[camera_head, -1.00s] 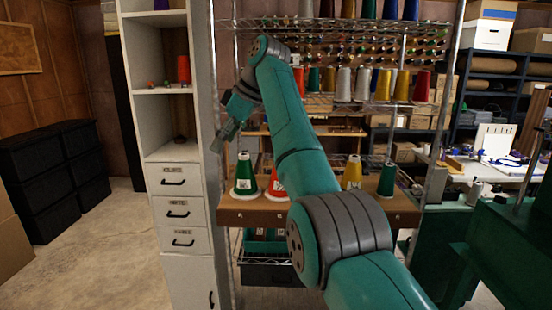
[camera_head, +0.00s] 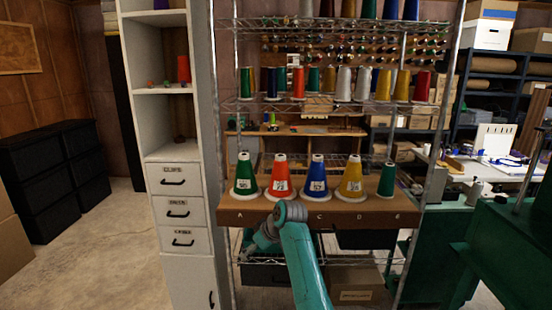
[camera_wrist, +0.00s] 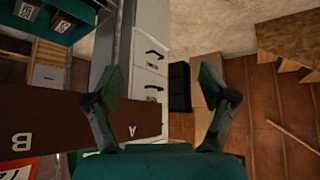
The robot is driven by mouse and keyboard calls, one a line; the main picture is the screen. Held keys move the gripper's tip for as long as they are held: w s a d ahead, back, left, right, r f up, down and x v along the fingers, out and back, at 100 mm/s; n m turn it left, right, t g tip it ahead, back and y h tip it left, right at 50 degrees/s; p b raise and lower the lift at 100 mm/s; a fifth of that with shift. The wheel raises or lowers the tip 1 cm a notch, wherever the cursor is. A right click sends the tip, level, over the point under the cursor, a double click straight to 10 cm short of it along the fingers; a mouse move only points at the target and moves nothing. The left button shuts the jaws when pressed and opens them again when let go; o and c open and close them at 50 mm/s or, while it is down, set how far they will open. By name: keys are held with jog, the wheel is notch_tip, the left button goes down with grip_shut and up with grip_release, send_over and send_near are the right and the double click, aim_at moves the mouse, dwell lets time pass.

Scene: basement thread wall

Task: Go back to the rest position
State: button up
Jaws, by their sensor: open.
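My gripper (camera_wrist: 162,82) is open and empty in the wrist view, its two fingers spread well apart. On the shelf stand upright a green cone (camera_head: 245,178), a red cone (camera_head: 280,179), a blue cone (camera_head: 318,179), a yellow cone (camera_head: 350,180) and a smaller green cone (camera_head: 387,181). The gripper touches none of them.
A white cabinet with drawers (camera_head: 181,210) stands left of the wire rack. Dark bins (camera_head: 340,238) and a cardboard box (camera_head: 355,285) sit under the shelf. A green machine (camera_head: 470,250) is at the right. Black crates (camera_head: 45,180) stand far left, with bare floor before the cabinet.

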jog(key=s+d+f+m+t, duration=0.1)
jog(key=s+d+f, duration=0.25)
jog(key=f, duration=0.35)
jog(key=s+d+f+m+t+h, duration=0.15)
jog(key=s+f, duration=0.25)
jog(key=f, duration=0.4)
jog(key=s+d+f+m, duration=0.1)
jog(key=s+d+f, duration=0.3)
jog(key=f, duration=0.3)
jog(key=s+d+f+m+t+h, duration=0.15)
jog(key=s+d+f, duration=0.3)
jog(key=s, duration=0.45)
jog(key=s+d+f+m+t, duration=0.15)
jog(key=s+d+f, duration=0.3)
jog(key=s, duration=0.55)
jog(key=s+d+r+m+t+h, duration=0.1)
jog(key=s+d+r, duration=0.15)
jog(key=s, duration=0.95)
jog(key=s+d+r+m+t+h, duration=0.1)
jog(key=s+d+r+m, duration=0.15)
jog(key=s, duration=0.85)
jog(key=s+d+r+m+t, duration=0.1)
jog(key=s+d+r+t, duration=0.1)
jog(key=s+r, duration=1.4)
notch_tip(320, 180, up, 3)
jog(key=shift+d+f+t+h, duration=0.15)
jog(key=shift+d+t+h, duration=0.1)
jog(key=shift+t+h, duration=0.15)
